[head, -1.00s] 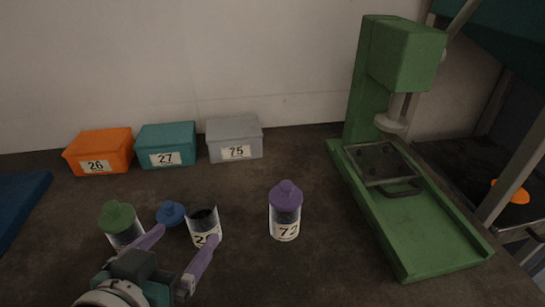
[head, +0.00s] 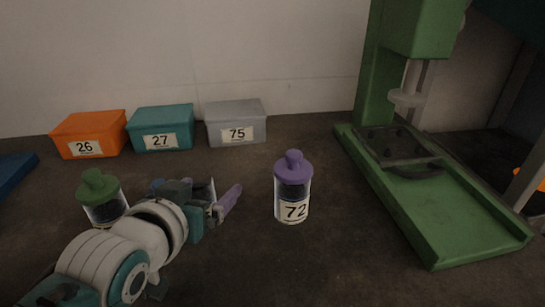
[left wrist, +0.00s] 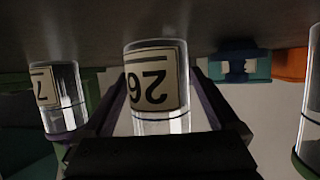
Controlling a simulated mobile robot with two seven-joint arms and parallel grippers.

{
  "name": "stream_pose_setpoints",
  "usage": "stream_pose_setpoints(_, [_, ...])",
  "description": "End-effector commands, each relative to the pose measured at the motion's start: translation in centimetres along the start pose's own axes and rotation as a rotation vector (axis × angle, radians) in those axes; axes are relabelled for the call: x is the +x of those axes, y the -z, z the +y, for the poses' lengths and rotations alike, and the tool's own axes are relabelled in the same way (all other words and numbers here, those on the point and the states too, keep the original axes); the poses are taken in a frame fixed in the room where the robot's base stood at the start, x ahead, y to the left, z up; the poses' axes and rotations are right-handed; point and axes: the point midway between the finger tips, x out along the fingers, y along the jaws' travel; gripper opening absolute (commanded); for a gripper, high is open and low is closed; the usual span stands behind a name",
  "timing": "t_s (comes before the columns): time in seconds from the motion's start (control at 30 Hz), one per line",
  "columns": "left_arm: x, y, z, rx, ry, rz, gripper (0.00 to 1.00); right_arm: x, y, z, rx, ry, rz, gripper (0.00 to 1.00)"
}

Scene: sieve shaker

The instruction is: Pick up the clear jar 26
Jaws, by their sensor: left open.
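The clear jar 26 (left wrist: 155,90) shows large and upside down in the left wrist view, with its label facing the camera. My left gripper is open, with one purple finger on each side of the jar in the left wrist view (left wrist: 158,108). I cannot tell whether either finger touches it. My right gripper is not in view.
A purple-lidded jar 72 (head: 292,190) stands right of my gripper, a green-lidded jar (head: 103,200) left. A blue lid (left wrist: 238,62) lies behind. Orange box 26 (head: 90,133), teal box 27 (head: 160,128) and grey box 75 (head: 236,122) line the wall. A green press (head: 440,205) stands right.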

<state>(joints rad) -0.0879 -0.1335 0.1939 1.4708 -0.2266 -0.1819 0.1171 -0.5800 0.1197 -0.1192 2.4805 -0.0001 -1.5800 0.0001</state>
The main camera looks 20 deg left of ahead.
Motion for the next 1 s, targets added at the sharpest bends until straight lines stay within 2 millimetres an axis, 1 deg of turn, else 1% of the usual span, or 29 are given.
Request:
stream_pose_setpoints(0.13, [-0.06, 0.07, 0.0, 0.0, 0.0, -0.001, 0.95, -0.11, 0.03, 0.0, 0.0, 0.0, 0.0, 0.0])
stream_pose_setpoints(0.17, [-0.06, 0.06, 0.0, 0.0, 0.0, -0.001, 0.93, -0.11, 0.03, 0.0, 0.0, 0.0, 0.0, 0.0])
stream_pose_setpoints(0.9, [-0.09, 0.01, 0.01, 0.0, 0.0, -0.001, 0.1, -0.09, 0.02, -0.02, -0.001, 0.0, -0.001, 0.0])
stream_pose_setpoints(1.0, [-0.09, 0.01, 0.01, 0.0, 0.0, -0.001, 0.0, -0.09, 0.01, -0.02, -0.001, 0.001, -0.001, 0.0])
